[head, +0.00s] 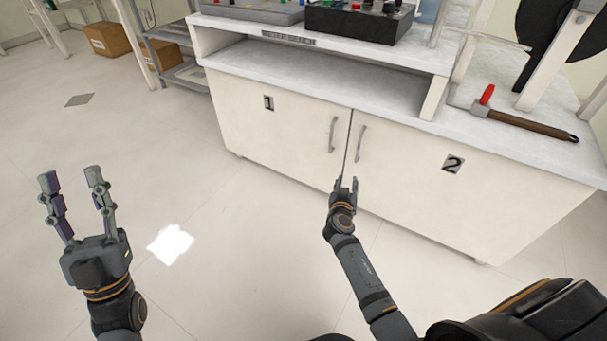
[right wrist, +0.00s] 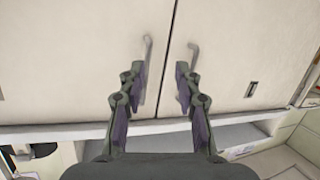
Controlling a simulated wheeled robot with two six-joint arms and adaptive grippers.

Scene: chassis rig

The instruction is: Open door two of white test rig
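The white test rig (head: 290,130) has two closed front doors, door one (head: 285,160) on the left and door two (head: 420,185) on the right, each marked with a number. Door two's vertical grey handle (head: 360,143) is by the centre seam; it also shows in the right wrist view (right wrist: 148,52), where the rig appears upside down. My right gripper (head: 346,181) is open and empty, in front of the doors near the seam and below the handles in the head view. In the wrist view one finger overlaps door two's handle; contact cannot be told. My left gripper (head: 70,176) is open and empty, over the floor.
Door one's handle (head: 333,135) is close beside door two's. A hammer (head: 525,122) lies on the worktop at right. A black box with knobs (head: 360,20) stands on the upper shelf. A grey shelf rack (head: 180,60) stands at the left. Floor before the rig is clear.

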